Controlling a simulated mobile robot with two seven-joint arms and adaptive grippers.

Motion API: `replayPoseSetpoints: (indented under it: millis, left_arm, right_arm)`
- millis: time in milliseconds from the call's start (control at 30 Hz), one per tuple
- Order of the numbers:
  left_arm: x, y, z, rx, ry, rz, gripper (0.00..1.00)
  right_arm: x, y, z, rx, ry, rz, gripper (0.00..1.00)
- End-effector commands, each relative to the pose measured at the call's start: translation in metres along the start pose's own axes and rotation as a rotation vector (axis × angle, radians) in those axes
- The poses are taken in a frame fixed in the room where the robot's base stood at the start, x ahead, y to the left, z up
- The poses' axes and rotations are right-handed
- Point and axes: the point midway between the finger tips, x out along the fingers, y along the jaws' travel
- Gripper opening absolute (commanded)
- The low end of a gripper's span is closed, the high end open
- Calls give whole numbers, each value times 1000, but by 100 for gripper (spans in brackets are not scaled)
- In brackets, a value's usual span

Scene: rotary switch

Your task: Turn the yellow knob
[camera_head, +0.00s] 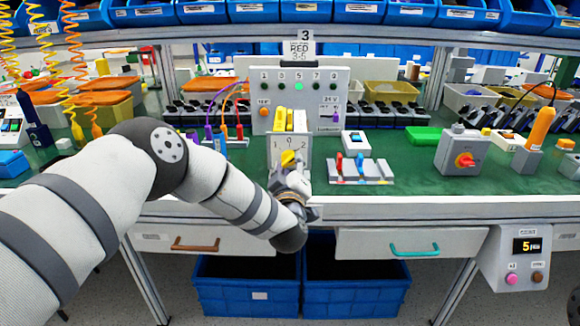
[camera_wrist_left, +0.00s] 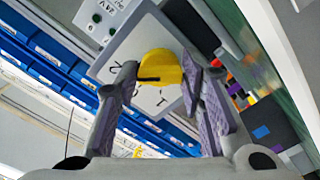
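The yellow knob (camera_head: 288,158) is on a pale upright plate (camera_head: 304,148) with digits around it, at the front middle of the green bench. My left gripper (camera_head: 290,171) is right in front of the knob and hides its lower part in the head view. In the left wrist view the rounded yellow knob (camera_wrist_left: 160,67), with a dark line at its left, shows between the fingertips of my open left gripper (camera_wrist_left: 159,72). The fingers stand about a knob's width apart. I cannot tell whether they touch it. My right gripper is not in view.
Right of the plate stand a base with red and blue levers (camera_head: 360,170) and a grey box with a red knob (camera_head: 464,160). A panel with buttons and lamps (camera_head: 345,100) rises behind. Blue crates (camera_head: 355,290) are under the bench. Green bench top is bare between items.

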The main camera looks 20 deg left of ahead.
Motion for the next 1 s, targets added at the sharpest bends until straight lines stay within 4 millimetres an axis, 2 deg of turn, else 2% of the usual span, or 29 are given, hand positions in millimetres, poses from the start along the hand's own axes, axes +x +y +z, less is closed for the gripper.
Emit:
replayPoseSetpoints:
  millis: [33,67,333,433,800,1000]
  left_arm:
    - [0,1,-1,0,2,1,48]
    - [0,0,-1,0,1,1,55]
    - [0,0,0,-2,0,0,55]
    - [-7,0,1,-2,-2,0,55]
    - [-98,0,1,0,-4,0,55]
    - [-119,0,0,-2,0,0,55]
  right_arm:
    - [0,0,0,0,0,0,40]
    - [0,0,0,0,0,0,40]
    - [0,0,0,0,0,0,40]
    - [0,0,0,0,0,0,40]
    - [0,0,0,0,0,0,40]
    - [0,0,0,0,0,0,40]
